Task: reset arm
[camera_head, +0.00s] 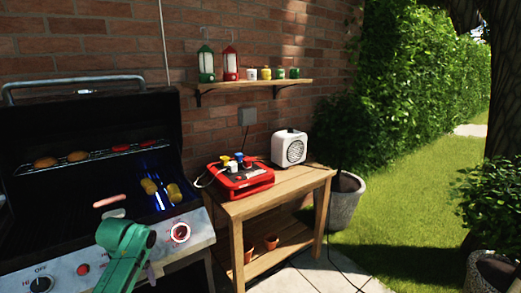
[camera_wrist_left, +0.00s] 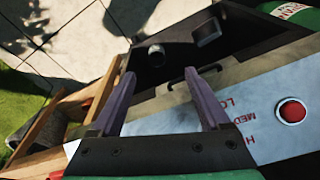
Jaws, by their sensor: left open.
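My left arm (camera_head: 122,245), green, reaches in at the bottom of the head view, in front of the grill's control panel (camera_head: 62,274). Its gripper shows best in the left wrist view (camera_wrist_left: 160,75), where two purple fingers stand wide apart with nothing between them. The fingers point past the front of the grill, with the steel panel (camera_wrist_left: 240,138) and its red button (camera_wrist_left: 292,110) to their right. In the head view the fingers are mostly hidden by the arm. My right gripper is in neither view.
The open grill holds food on its rack (camera_head: 90,157) and grate. Right of it, a wooden table (camera_head: 310,175) carries a red device (camera_head: 240,182) and a white speaker-like box (camera_head: 289,148). A wall shelf (camera_head: 250,84) holds lanterns and jars. Paving and lawn lie to the right.

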